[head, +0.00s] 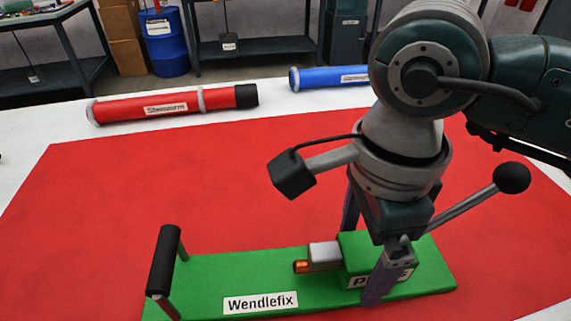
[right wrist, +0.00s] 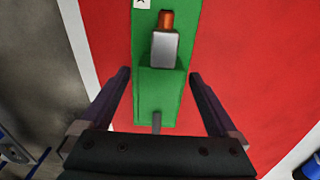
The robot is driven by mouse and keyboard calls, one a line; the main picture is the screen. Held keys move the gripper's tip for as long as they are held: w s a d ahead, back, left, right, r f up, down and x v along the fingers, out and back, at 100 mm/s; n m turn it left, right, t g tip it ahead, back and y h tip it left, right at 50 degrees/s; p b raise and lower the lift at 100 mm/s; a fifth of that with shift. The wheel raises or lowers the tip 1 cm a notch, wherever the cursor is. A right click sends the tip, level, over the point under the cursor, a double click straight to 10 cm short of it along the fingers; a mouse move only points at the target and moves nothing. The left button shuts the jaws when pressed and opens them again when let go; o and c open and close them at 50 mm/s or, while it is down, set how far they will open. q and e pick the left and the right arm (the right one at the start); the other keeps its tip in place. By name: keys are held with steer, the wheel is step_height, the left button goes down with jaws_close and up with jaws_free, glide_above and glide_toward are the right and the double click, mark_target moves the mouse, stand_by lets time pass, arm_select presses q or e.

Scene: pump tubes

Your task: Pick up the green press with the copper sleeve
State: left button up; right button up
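The green press (head: 215,270) lies on the red mat, with a label reading "Wendlefix" and a black-gripped handle (head: 163,260) at its left end. The copper sleeve (head: 301,267) sits in a grey holder on the press's green block; it also shows in the right wrist view (right wrist: 166,20). A lever with a black ball knob (head: 512,177) rises from the block to the right. My right gripper (head: 362,265) is open, with its fingers on either side of the block. In the right wrist view, gaps show between block and fingers (right wrist: 160,76). My left gripper is not in view.
The red mat (head: 90,215) is clear left of the press. A red tube (head: 150,107) and a blue tube (head: 325,77) lie on the white table behind it. Shelves, boxes and a blue barrel (head: 165,42) stand farther back.

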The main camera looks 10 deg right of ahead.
jaws_close()
stand_by(0.6)
steer(key=shift+r, duration=0.1)
